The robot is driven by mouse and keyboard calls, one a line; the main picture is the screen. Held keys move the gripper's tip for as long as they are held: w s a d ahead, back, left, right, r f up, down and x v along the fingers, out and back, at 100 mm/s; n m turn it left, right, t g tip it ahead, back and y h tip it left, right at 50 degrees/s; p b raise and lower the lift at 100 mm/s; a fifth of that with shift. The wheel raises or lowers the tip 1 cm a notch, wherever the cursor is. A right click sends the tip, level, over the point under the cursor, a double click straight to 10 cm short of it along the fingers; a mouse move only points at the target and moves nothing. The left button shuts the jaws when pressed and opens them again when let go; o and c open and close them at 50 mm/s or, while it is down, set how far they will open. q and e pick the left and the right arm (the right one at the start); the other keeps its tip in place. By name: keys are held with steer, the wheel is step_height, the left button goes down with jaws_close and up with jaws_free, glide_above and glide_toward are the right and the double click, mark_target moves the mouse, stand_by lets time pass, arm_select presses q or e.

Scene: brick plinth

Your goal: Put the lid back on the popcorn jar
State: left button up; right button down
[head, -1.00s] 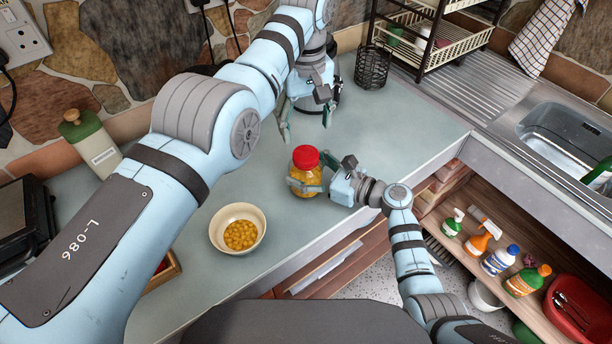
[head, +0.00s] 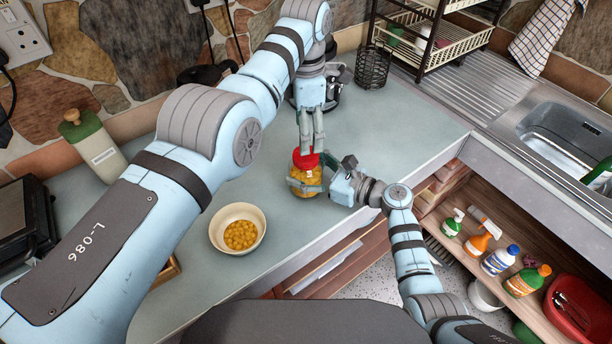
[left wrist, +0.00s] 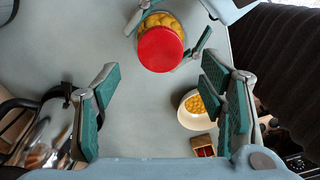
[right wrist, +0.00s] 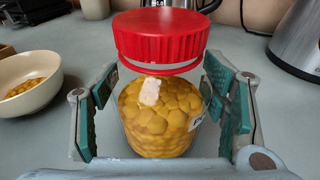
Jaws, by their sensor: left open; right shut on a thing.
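The popcorn jar (head: 305,187) is clear, filled with yellow kernels, and stands upright on the counter. My right gripper (right wrist: 163,110) is shut on the jar, with a finger on each side of its body. The red lid (right wrist: 160,35) rests on top of the jar; a thin red ring shows under its skirt, and I cannot tell whether it is screwed tight. My left gripper (head: 312,150) is open with fingers pointing down, close to the lid. In the left wrist view, the lid (left wrist: 160,49) lies beyond the spread fingers, not between them.
A cream bowl of kernels (head: 238,229) stands left of the jar. A kettle (right wrist: 297,40) and a black wire holder (head: 372,67) stand at the back. A green-topped bottle (head: 92,146) is at the left.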

arm_select(q)
step_height(320, 180, down, 6)
steer(key=shift+f, duration=0.1)
steer(key=shift+c, duration=0.6)
